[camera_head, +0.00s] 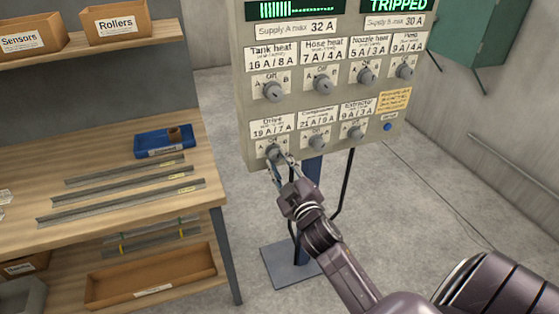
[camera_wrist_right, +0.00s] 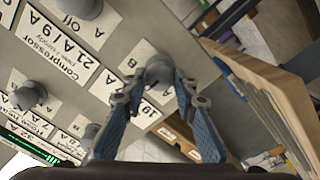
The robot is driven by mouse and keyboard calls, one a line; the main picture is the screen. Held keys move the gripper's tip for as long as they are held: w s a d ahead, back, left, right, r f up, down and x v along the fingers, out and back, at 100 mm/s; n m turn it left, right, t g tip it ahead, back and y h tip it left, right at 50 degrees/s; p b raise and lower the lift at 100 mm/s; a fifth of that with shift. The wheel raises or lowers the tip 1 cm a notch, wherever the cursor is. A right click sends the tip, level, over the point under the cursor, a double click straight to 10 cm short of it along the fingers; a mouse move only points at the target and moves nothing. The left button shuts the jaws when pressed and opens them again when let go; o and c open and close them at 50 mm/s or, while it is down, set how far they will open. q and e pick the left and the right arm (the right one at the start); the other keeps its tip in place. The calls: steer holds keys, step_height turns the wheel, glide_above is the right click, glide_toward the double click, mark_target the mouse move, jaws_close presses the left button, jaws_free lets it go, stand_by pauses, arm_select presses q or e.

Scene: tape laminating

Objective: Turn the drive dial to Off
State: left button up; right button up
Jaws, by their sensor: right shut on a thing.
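The drive dial (camera_head: 273,151) is a small grey round knob at the lower left of the grey control panel (camera_head: 246,95), under the label "Drive 19 A / 7 A" (camera_head: 271,127). It also shows in the right wrist view (camera_wrist_right: 158,70), between the fingertips. My right gripper (camera_head: 279,158) reaches the panel from below right, its two blue-grey fingers closed around the knob. It also shows in the right wrist view (camera_wrist_right: 158,88). The fingers partly hide the dial, and I cannot tell which mark its pointer is at. My left gripper is out of view.
The Compressor dial (camera_head: 317,142) and Extractor dial (camera_head: 355,132) sit to the right in the same row, with several heat dials above. A display (camera_head: 397,5) reads TRIPPED. A wooden bench (camera_head: 95,150) with metal strips stands left. The floor right of the panel is mostly clear.

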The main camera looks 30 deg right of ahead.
steer(key=shift+n, duration=0.4)
steer(key=o, duration=1.2)
steer(key=shift+c, duration=0.2)
steer(key=v, duration=1.2)
